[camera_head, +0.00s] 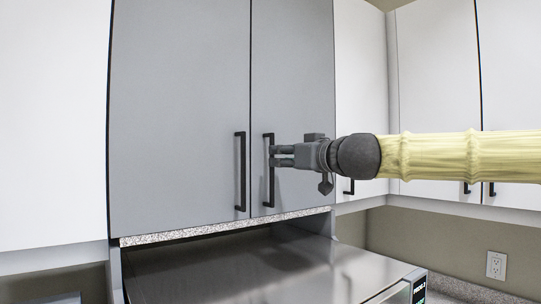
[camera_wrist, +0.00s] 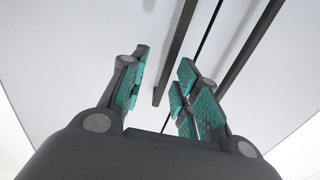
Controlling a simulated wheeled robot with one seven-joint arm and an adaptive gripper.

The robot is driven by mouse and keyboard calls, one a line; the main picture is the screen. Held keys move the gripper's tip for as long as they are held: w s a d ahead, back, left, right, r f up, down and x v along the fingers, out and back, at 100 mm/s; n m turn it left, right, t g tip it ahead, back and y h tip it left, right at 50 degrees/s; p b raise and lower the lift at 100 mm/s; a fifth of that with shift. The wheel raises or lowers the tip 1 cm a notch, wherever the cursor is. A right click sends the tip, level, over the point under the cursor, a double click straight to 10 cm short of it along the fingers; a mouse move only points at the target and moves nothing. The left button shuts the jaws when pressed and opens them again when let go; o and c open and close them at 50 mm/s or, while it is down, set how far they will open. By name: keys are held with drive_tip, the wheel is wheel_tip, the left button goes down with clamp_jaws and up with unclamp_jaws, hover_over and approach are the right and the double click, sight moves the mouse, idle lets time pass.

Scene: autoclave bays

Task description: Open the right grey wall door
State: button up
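The right grey wall door (camera_head: 300,80) is shut, level with the left grey door (camera_head: 180,90). Its black vertical bar handle (camera_head: 269,190) is near the seam between the doors. My gripper (camera_head: 274,155) comes from the right, with its teal-padded fingertips at the handle's upper half. In the wrist view, my gripper (camera_wrist: 160,92) is open with a clear gap between the pads. One dark bar (camera_wrist: 176,45) runs toward that gap, and another (camera_wrist: 250,48) lies to the right across the seam. I cannot tell whether the pads touch the handle.
The left door's handle (camera_head: 240,170) stands close beside the right one. A steel-topped appliance (camera_head: 250,265) is below the doors. White cabinets (camera_head: 435,90) stand to the right, and a white panel (camera_head: 50,120) is at the left. A wall outlet (camera_head: 496,265) is at lower right.

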drive_tip(key=w+a, duration=0.1)
drive_tip(key=w+a+p, duration=0.1)
drive_tip(key=a, duration=0.1)
drive_tip(key=shift+w+r, duration=0.35)
drive_tip(key=shift+s, duration=0.1)
clamp_jaws()
